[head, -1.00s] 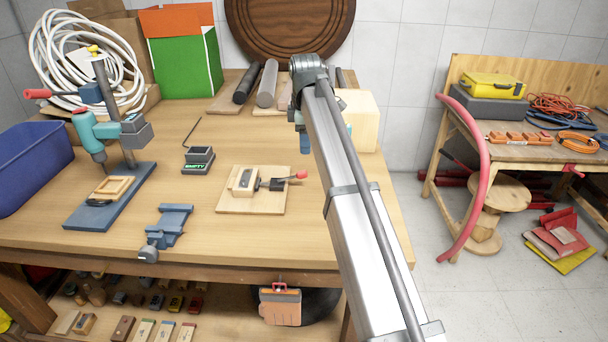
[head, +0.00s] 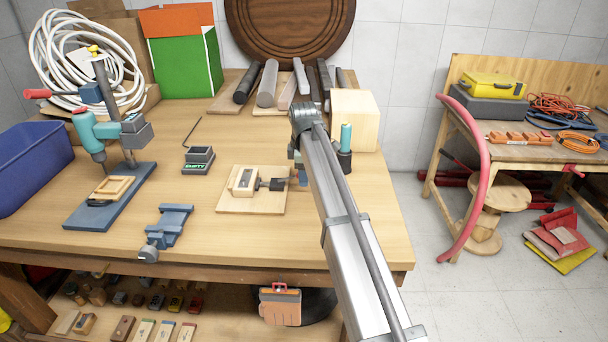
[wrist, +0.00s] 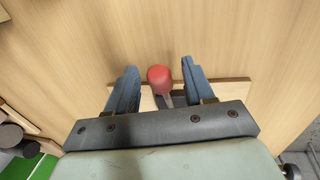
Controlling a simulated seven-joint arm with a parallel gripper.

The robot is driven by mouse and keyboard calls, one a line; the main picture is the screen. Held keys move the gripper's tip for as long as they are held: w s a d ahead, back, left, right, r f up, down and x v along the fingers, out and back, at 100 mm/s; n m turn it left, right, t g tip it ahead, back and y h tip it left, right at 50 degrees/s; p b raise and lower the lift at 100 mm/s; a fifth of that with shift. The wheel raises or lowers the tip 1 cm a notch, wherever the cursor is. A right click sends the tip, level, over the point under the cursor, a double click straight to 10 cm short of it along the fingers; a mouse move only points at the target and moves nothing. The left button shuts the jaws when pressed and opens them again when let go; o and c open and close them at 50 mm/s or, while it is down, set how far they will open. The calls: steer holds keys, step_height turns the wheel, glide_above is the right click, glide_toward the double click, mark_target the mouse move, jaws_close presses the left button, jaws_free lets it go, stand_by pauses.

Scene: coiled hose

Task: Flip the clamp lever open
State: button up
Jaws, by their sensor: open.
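The toggle clamp (head: 273,184) sits on a light wooden board (head: 238,207) on the workbench, next to a pale wooden block (head: 244,180). Its lever has a red tip, which shows in the wrist view (wrist: 159,77) between my two blue fingers. My gripper (wrist: 160,88) is open, with a finger on each side of the red tip and small gaps visible to both. In the head view my gripper (head: 296,176) is mostly hidden behind my arm at the right end of the clamp, and the red tip is largely covered there.
A blue vise (head: 168,226) stands at the bench's front. A drill press (head: 113,137) is at left, beside a blue bin (head: 33,163). A small box marked EMPTY (head: 198,160) lies behind the clamp. A pale block (head: 357,117) and a teal-topped bottle (head: 345,140) stand at right.

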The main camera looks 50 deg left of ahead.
steer(key=shift+f, duration=0.45)
steer(key=shift+c, duration=0.4)
jaws_close()
